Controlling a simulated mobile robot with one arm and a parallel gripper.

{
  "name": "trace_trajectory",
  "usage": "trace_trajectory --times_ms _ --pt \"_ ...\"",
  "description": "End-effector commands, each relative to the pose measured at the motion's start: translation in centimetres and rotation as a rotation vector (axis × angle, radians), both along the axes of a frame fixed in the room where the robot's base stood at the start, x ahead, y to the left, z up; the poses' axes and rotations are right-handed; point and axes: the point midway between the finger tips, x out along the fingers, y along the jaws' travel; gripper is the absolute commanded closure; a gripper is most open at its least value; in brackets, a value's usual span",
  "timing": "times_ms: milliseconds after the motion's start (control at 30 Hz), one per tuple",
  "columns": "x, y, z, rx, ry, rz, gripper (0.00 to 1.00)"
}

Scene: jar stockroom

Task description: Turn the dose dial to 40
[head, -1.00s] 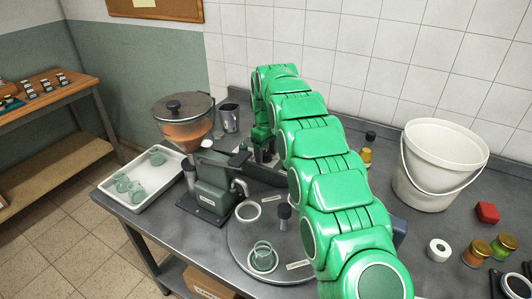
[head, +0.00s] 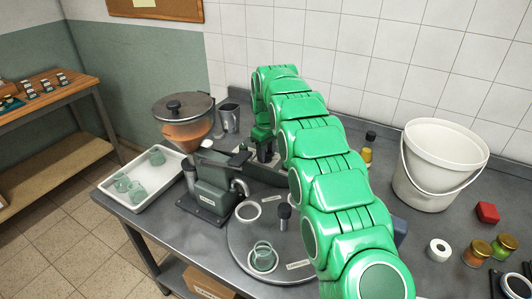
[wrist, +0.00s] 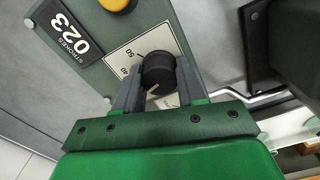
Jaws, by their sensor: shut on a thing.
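The dose dial is a round black knob (wrist: 158,66) on a white scale plate (wrist: 128,52) in the wrist view. The marks 50 and 40 show on the plate's left part; the rest of the scale is hidden by the knob and fingers. A pale line shows on the knob's near side, but I cannot tell exactly which mark it points to. My gripper (wrist: 159,75) is shut on the knob, one grey finger on each side. In the head view, the filling machine (head: 212,188) stands on the bench and my arm hides the dial.
A counter reading 023 STROKES (wrist: 70,30) and a yellow button (wrist: 117,4) sit beside the dial. A turntable (head: 240,240) with a glass jar (head: 263,256) is in front of the machine. A white tray (head: 118,207) of jars lies left; a white bucket (head: 440,165) stands right.

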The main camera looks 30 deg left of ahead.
Motion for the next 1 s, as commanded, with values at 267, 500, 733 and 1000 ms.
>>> trace_trajectory --times_ms 267,500,733,1000 --pt "0.0 -0.08 -0.03 -0.002 0.002 -0.193 0.91" --pt "-0.06 -0.03 -0.04 -0.002 0.002 -0.383 0.91" --pt "-0.12 -0.01 -0.05 -0.002 0.002 -0.525 0.91" --pt "-0.1 -0.04 -0.06 -0.003 0.002 -0.614 0.91"
